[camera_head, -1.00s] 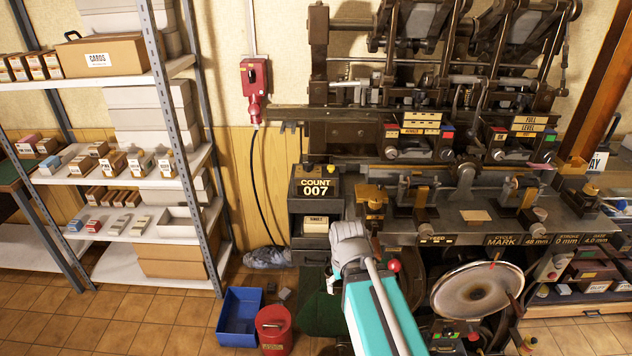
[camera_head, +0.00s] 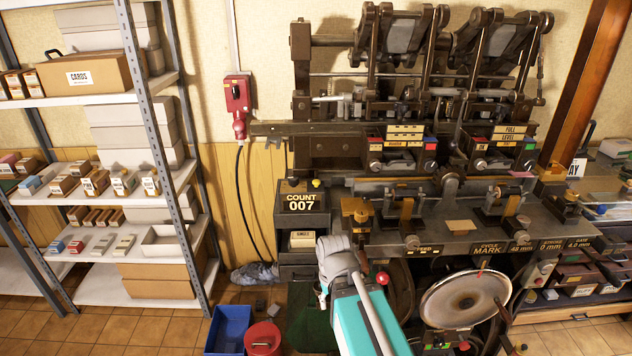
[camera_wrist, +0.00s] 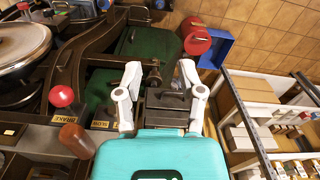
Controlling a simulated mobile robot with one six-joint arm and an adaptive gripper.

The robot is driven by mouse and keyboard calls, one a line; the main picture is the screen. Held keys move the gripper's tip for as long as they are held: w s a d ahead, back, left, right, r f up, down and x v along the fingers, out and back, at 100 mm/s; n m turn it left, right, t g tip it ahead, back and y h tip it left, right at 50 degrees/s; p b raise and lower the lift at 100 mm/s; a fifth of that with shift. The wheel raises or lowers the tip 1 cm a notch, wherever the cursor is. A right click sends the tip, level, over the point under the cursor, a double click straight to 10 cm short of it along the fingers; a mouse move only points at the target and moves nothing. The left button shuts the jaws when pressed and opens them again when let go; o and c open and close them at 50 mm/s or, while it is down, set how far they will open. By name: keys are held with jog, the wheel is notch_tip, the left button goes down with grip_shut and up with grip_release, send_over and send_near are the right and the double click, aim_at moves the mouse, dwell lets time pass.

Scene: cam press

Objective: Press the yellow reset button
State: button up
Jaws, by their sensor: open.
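A small yellow button (camera_head: 316,184) sits on top of the dark counter box (camera_head: 301,203) labelled COUNT 007, left of the press bench. I take it for the reset button, though no label on it is legible. My gripper (camera_wrist: 160,78) shows in the wrist view with its two white fingers apart and nothing held between them. It points down toward the floor area, with a dark box with a handle just beyond or below the fingers. In the head view my arm is in front of the bench, below and right of the counter. The button is not identifiable in the wrist view.
The press (camera_head: 400,140) and its bench stand at the right, with a large round disc (camera_head: 465,298) below. A red-knobbed lever (camera_wrist: 62,97) is left of my gripper. A blue bin (camera_head: 229,327) and red bucket (camera_head: 262,338) stand on the floor. Shelving (camera_head: 150,283) is at left.

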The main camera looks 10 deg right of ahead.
grip_shut()
dwell(1.1)
